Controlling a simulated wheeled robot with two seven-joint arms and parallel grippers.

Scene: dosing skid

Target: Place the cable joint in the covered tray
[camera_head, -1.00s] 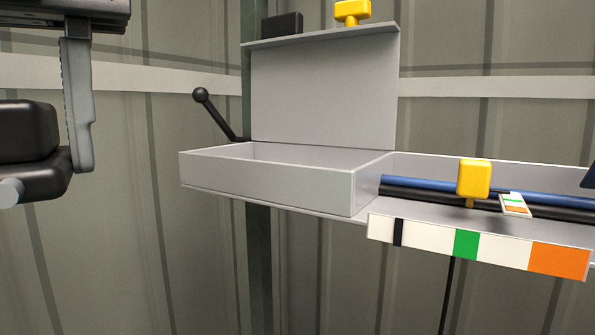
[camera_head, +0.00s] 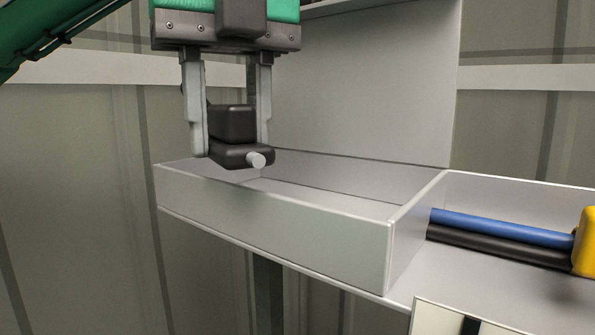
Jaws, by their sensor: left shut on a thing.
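My left gripper (camera_head: 229,143) hangs down at the left of the tray. It is shut on the cable joint (camera_head: 233,124), a black block with a wider black base and a light grey round stub. The joint is held at the left part of the tray, around rim height; I cannot tell whether it touches anything. The covered tray (camera_head: 290,229) is a light grey open-topped box with its lid (camera_head: 365,90) standing upright behind it. The visible tray floor is empty. My right gripper is not in view.
To the right is a grey trough (camera_head: 480,257) with a blue cable (camera_head: 500,228), a black cable (camera_head: 485,249) and a yellow block (camera_head: 585,243). A white strip (camera_head: 440,318) lies at the bottom. A ribbed wall stands behind.

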